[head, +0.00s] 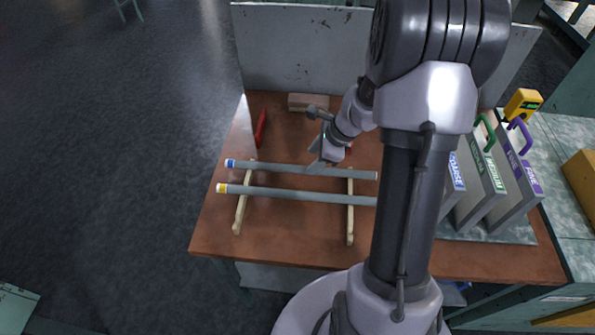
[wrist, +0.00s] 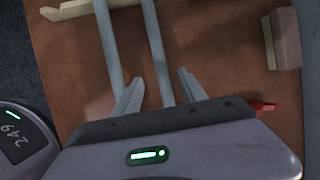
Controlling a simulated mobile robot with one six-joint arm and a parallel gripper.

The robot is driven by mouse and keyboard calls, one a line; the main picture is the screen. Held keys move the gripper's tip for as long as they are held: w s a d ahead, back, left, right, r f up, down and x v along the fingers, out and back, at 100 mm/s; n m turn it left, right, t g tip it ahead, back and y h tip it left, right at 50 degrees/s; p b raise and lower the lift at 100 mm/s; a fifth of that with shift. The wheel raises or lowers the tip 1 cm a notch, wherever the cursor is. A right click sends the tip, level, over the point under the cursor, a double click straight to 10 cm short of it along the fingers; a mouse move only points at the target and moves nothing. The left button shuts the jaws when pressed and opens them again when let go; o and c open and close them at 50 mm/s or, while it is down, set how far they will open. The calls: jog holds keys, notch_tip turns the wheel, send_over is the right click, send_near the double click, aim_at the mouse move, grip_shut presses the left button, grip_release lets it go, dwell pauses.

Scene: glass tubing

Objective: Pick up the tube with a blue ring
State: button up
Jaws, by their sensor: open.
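The tube with a blue ring (head: 265,166) is a thin grey tube lying across two pale wooden supports, its ring at the left end. A like tube with a yellow ring (head: 290,194) lies nearer, roughly parallel to it. My gripper (head: 316,164) is over the middle of the blue-ringed tube. In the wrist view my gripper (wrist: 160,76) is open, and the blue-ringed tube (wrist: 156,40) runs between its fingers. The yellow-ringed tube (wrist: 110,45) passes left of the left finger. Both rings are out of the wrist view. I cannot tell the exact height of the fingers above the tube.
The wooden supports (head: 243,212) rest on a brown table (head: 300,245). A pale block (head: 308,102) and a red-handled tool (head: 262,128) lie at the back. A grey panel (head: 305,55) closes the back edge.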

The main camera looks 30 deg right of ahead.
aim_at(303, 167)
jog(key=b+x, duration=0.3)
jog(key=x, duration=0.4)
jog(key=shift+w+a, duration=0.1)
jog(key=shift+w, duration=0.1)
jog(key=shift+r, duration=0.2)
jog(key=shift+c, duration=0.2)
grip_shut()
